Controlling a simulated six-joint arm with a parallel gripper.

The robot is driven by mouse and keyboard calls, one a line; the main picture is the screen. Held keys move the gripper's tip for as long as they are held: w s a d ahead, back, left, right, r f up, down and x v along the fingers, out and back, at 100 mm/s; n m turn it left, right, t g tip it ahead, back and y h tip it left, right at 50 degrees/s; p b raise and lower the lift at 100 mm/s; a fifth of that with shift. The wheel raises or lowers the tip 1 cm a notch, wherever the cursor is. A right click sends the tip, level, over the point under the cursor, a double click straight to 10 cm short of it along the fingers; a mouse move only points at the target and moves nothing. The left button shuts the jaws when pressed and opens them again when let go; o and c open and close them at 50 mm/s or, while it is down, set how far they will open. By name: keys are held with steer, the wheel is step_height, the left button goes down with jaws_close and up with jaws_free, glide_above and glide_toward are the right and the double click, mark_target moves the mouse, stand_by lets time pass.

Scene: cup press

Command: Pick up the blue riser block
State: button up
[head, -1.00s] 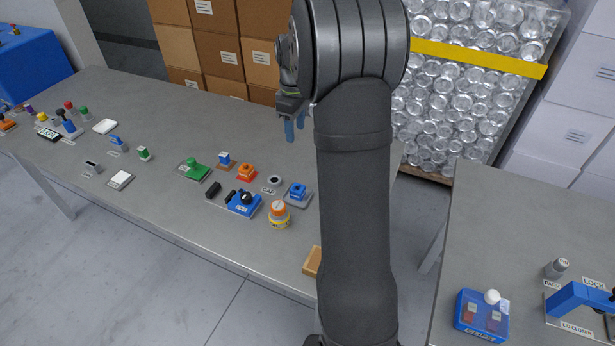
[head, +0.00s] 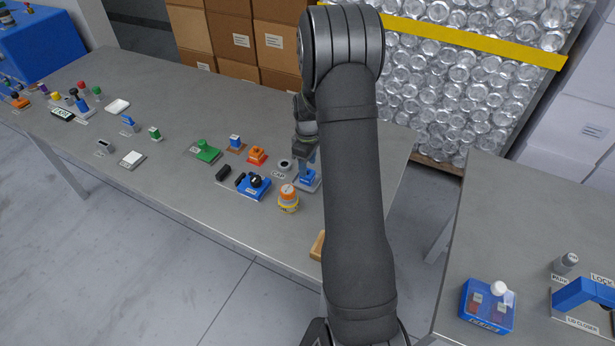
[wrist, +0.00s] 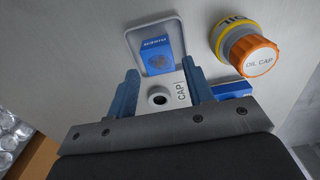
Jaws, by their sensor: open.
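The blue riser block (head: 308,177) sits on a small grey tray (head: 314,187) near the right end of the long table. In the wrist view the labelled blue block (wrist: 155,58) lies in the grey tray (wrist: 141,28), upright and apart from the tray's rim. My gripper (head: 305,162) is above the block, pointing down. In the wrist view my gripper (wrist: 161,72) is open, with its two blue fingers to either side of the block's near end. I cannot tell whether a finger touches it. The arm hides part of the table behind it.
A yellow-grey can with an orange oil cap (wrist: 252,55) stands close to the right finger. A grey piece labelled CAP (head: 285,165) and a blue fixture with a black knob (head: 253,186) are near.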

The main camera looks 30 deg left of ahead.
mark_target(307, 177)
steer(key=shift+w+a+f, duration=0.1)
steer(key=shift+w+f, duration=0.05)
steer(key=shift+f, duration=2.55)
steer(key=shift+c, duration=0.2)
steer(key=c, duration=0.8)
steer(key=shift+r, duration=0.15)
